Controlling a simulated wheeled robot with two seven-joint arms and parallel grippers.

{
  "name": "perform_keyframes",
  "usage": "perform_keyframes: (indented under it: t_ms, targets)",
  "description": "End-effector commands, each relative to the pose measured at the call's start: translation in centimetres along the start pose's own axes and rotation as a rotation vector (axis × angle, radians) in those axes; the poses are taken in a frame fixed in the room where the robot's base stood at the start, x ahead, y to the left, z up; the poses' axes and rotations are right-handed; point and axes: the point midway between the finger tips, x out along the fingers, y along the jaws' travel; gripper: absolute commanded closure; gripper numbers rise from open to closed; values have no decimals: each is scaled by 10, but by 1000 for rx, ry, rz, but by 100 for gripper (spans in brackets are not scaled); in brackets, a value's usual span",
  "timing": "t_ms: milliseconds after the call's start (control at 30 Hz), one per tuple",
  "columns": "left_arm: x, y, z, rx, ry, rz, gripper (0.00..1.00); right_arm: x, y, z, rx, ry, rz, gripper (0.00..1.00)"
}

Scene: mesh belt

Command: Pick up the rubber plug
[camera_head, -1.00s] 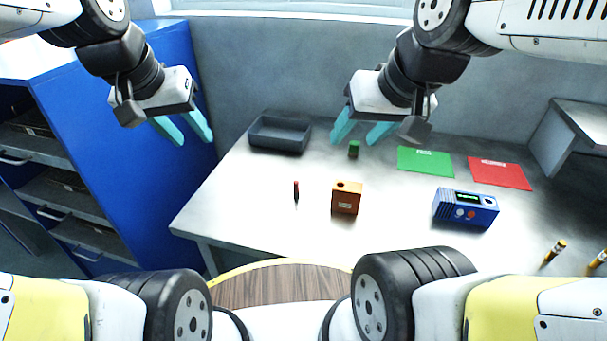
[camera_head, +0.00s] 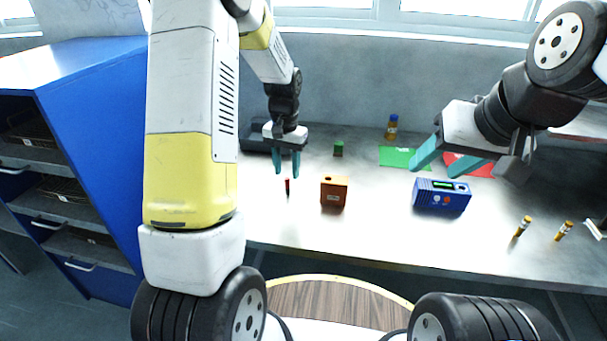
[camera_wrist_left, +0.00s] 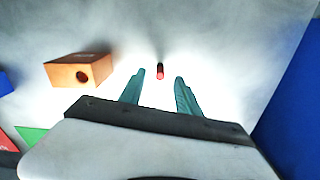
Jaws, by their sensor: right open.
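A small, thin red piece (camera_head: 288,186) with a dark lower part stands on the grey table, left of the orange box. It may be the rubber plug, but it is too small to be sure. It also shows in the left wrist view (camera_wrist_left: 160,71), beyond and between the fingertips. My left gripper (camera_head: 287,172) is open and empty, pointing down above the red piece and apart from it. My right gripper (camera_head: 431,171) is open and empty, above the table near the green mat. A small green cylinder (camera_head: 338,149) stands at the back.
An orange box (camera_head: 334,192) with a hole and a blue device (camera_head: 441,196) stand on the table. A dark tray (camera_head: 256,142) is partly hidden behind my left arm. Green (camera_head: 397,156) and red (camera_head: 482,168) mats lie behind. A bottle (camera_head: 392,127) stands further back.

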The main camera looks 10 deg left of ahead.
Motion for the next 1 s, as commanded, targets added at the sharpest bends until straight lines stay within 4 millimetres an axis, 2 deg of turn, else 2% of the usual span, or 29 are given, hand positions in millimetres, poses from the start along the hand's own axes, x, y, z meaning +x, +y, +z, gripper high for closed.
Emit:
perform_keyframes:
  t_ms: [400,533,733,767,933,1000]
  targets:
    - [56,0,-2,0,-2,1,60,0,0,0,0,0,0,48]
    - [65,0,-2,0,0,0,60,0,0,0,0,0,0,48]
    - [65,0,-2,0,1,0,60,0,0,0,0,0,0,48]
    - [65,0,-2,0,1,0,64,0,0,0,0,0,0,48]
    - [64,0,-2,-1,1,0,98,0,0,0,0,0,0,48]
    - [64,0,-2,0,1,0,100,0,0,0,0,0,0,48]
